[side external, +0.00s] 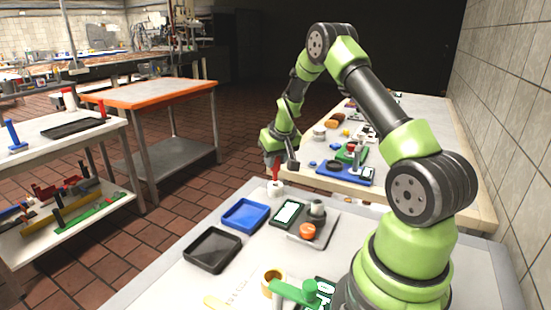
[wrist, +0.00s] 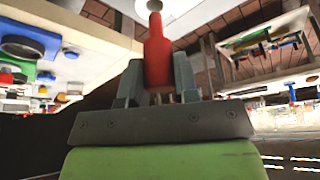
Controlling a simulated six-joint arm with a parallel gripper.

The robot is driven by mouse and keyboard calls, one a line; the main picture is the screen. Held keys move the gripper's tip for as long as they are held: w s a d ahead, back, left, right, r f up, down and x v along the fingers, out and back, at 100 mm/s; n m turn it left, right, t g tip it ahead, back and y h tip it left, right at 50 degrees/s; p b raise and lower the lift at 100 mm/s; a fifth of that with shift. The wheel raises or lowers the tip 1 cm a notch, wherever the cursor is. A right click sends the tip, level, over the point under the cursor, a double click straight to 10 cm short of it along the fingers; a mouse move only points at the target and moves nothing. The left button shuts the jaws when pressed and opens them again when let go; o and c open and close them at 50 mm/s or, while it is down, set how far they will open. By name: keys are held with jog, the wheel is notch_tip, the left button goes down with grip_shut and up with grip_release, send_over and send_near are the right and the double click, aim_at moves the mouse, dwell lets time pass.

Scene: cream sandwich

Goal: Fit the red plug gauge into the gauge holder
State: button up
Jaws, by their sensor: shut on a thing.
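The red plug gauge (side external: 275,173) hangs upright below my gripper (side external: 276,158) in the side external view. The wrist view shows my gripper (wrist: 158,82) shut on the red plug gauge (wrist: 157,55), with a grey finger on each side. A small white round piece, seemingly the gauge holder (side external: 274,188), stands directly under the plug near the table's far edge.
A blue tray (side external: 245,215) and a black tray (side external: 212,249) lie on the near table. A grey plate (side external: 318,236) carries an orange knob and a grey cylinder right of the holder. A second table (side external: 440,170) with several parts stands behind.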

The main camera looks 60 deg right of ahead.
aim_at(276, 170)
jog(key=shift+f, duration=2.1)
dwell(0.3)
jog(key=o, duration=1)
jog(key=v, duration=1)
